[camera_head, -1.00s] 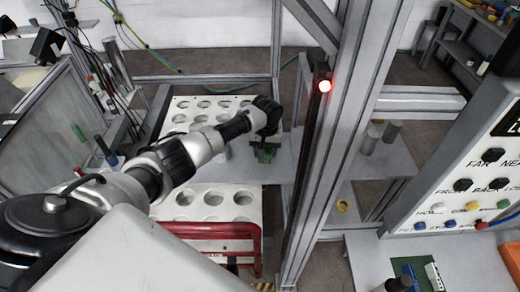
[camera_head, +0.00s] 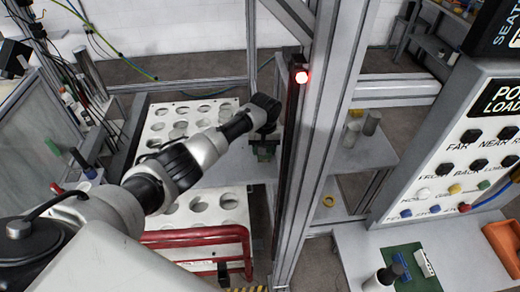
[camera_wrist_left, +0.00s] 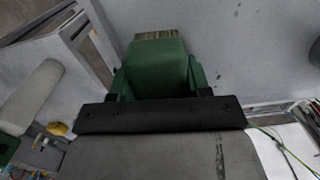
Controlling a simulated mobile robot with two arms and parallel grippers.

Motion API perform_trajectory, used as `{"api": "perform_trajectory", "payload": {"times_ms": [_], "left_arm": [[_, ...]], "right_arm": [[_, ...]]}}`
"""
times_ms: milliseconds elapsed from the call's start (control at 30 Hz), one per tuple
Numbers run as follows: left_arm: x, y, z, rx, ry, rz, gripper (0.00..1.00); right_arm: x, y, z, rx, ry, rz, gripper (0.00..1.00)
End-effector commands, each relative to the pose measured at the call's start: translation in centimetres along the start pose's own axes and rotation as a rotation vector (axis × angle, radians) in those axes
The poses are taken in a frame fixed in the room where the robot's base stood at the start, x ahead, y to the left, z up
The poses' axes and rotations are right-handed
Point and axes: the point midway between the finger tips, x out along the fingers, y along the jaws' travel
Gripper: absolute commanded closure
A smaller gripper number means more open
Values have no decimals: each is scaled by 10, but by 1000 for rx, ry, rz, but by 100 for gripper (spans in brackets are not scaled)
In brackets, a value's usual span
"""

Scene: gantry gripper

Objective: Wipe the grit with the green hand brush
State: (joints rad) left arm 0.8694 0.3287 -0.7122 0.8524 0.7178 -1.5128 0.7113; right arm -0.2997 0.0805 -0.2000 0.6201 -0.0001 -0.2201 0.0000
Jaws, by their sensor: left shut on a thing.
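My left gripper (camera_head: 264,140) is shut on the green hand brush (camera_head: 263,153), low over the grey plate (camera_head: 217,173) between the two white hole trays. In the left wrist view the green brush (camera_wrist_left: 155,70) sits between the black fingers, with its tan bristles (camera_wrist_left: 157,35) at the far end. Dark specks of grit (camera_wrist_left: 236,14) lie on the grey surface ahead and to the right of the brush. Whether the bristles touch the surface is unclear. My right gripper is not in view.
A grey upright post (camera_head: 325,120) with a red light (camera_head: 301,77) stands just right of my left gripper. White trays with round holes (camera_head: 192,110) lie behind and in front of the plate. A red tubular frame (camera_head: 195,237) is nearer. A button panel (camera_head: 470,150) is at right.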

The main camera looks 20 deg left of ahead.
Motion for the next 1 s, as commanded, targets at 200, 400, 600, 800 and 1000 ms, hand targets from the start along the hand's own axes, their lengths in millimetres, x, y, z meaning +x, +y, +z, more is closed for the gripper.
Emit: {"api": "perform_trajectory", "payload": {"times_ms": [200,400,600,800,1000], "left_arm": [[-2,3,-18,0,15,15,71],[-8,1,-22,1,16,17,71],[-11,-15,-20,0,13,13,71],[-8,-33,-18,0,10,9,71],[-5,-39,-17,-1,9,9,71]], "right_arm": [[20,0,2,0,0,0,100],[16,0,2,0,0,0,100],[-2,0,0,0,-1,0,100],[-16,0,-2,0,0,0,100],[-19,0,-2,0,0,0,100]]}}
